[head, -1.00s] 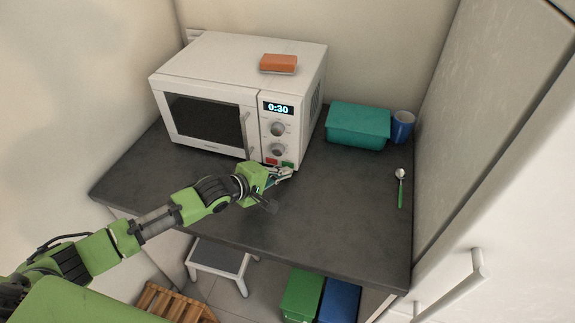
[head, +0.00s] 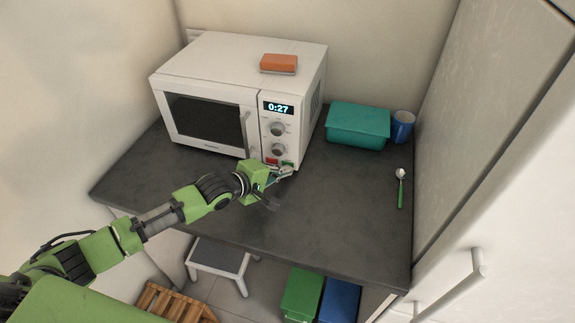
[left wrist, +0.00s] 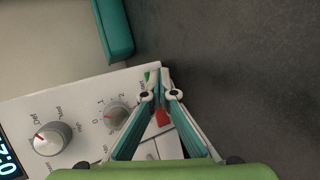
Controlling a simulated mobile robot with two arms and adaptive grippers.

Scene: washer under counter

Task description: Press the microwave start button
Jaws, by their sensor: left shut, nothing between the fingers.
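The white microwave (head: 215,62) stands on the dark counter with its door shut. Its display (head: 279,108) reads 0:27. Below two knobs are a red button (head: 271,161) and a green button (head: 288,162) at the panel's bottom right. My left gripper (head: 289,169) is shut and empty, its fingertips at the green button. In the left wrist view the fingertips (left wrist: 161,76) lie right beside the green button (left wrist: 148,76) and partly cover it; I cannot tell whether they touch. The red button (left wrist: 163,118) shows between the fingers. My right gripper is not in view.
An orange sponge (head: 279,63) lies on the microwave. A teal box (head: 357,126), a blue cup (head: 402,126) and a green-handled spoon (head: 401,188) are on the counter to the right. The counter (head: 330,215) in front is clear. A stool (head: 218,257) stands below.

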